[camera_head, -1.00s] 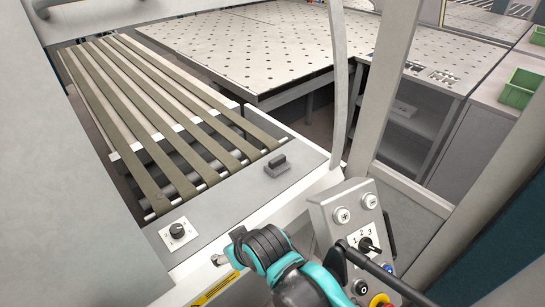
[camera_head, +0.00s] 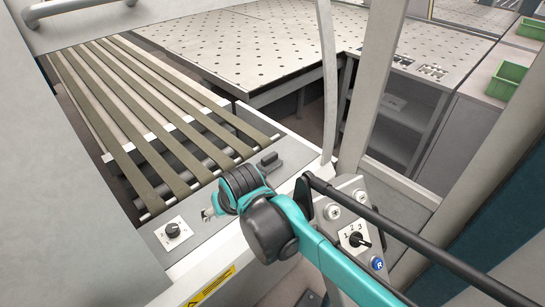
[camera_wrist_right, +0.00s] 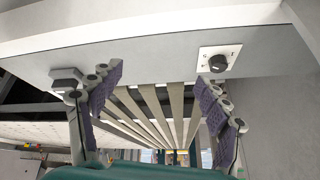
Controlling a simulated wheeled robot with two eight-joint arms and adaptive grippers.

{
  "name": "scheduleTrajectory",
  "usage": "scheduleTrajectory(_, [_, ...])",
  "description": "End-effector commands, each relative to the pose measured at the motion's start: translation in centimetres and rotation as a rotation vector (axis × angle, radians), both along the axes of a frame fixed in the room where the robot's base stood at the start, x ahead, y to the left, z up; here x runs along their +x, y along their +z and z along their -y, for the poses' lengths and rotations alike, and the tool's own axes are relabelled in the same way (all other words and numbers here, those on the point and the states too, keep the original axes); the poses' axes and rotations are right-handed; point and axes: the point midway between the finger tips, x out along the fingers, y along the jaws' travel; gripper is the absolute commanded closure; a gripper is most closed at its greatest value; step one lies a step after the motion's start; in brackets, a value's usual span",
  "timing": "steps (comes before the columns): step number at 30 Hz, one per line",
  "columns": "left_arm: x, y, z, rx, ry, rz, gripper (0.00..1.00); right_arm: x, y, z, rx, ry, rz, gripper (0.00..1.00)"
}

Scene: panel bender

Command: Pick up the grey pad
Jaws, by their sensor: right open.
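The grey pad (camera_head: 269,162) is a small dark grey block with a raised grip, lying on the light grey ledge (camera_head: 195,250) in front of the belts. In the right wrist view it shows at the left (camera_wrist_right: 68,79), beside and partly behind one finger. My right gripper (camera_head: 210,213) is over the ledge, left of the pad in the head view and apart from it, largely hidden by its own wrist. In the wrist view the gripper (camera_wrist_right: 165,100) has its two purple-padded fingers spread, with nothing held between them. My left gripper is not in view.
A rotary knob (camera_head: 173,230) sits on the ledge, left of my right gripper. A control box (camera_head: 352,225) with buttons and a post (camera_head: 370,90) stand to the right. A belt conveyor (camera_head: 130,130) and perforated table (camera_head: 270,45) lie behind.

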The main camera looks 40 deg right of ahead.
Motion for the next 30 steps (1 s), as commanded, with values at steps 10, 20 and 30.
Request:
scheduleTrajectory(10, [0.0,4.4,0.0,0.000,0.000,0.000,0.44,10.5,4.5,10.0,0.164,-0.474,-0.168,0.24])
scheduleTrajectory(20, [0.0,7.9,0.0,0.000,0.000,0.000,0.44,17.2,1.5,21.9,0.293,-0.933,-0.310,0.24])
scheduleTrajectory(30, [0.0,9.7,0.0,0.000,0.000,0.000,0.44,18.5,-3.4,29.6,0.361,-1.231,-0.394,0.24])
